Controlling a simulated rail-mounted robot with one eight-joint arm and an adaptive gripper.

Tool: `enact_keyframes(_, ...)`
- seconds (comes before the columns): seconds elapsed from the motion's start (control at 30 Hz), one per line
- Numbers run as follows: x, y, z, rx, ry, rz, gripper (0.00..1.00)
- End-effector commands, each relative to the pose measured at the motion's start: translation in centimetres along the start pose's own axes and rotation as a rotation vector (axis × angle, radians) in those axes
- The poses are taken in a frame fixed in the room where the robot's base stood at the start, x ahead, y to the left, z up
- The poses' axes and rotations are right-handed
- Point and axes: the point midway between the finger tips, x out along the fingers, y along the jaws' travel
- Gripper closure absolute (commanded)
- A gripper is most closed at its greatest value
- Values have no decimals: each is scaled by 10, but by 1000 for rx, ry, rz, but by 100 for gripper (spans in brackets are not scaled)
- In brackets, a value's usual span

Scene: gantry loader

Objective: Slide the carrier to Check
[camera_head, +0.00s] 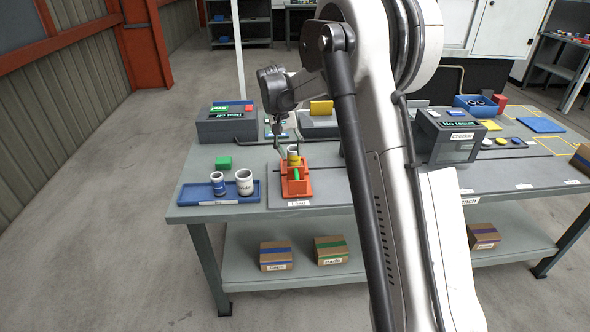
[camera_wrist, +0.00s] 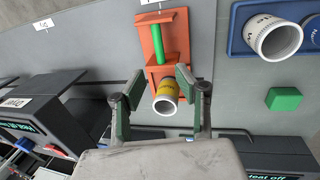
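The orange carrier (camera_head: 296,189) sits on the bench at the left, behind a label that seems to read Load. A green bar (camera_wrist: 156,44) stands out along its middle. A cylinder with a yellow band (camera_wrist: 166,90) is at the carrier's gripper-side end. My gripper (camera_head: 284,138) is above and behind the carrier. In the wrist view my gripper (camera_wrist: 160,82) is open, with one finger on each side of the cylinder; I cannot tell whether they touch it. The checker box (camera_head: 448,138) with a "No result" screen stands to the right, partly behind my arm.
A blue tray (camera_head: 205,200) with two cups stands left of the carrier, with a green block (camera_head: 223,162) behind it. A grey heater box (camera_head: 226,126) is at the back left. My arm hides the bench between carrier and checker.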

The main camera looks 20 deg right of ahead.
Motion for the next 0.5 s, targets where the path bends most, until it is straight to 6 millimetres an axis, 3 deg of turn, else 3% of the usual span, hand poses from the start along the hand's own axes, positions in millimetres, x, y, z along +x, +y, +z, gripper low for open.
enact_keyframes(0.2, 41, 0, 0, 0, 0, 0, 68)
enact_keyframes(0.5, 74, 0, 0, 0, 1, 0, 68)
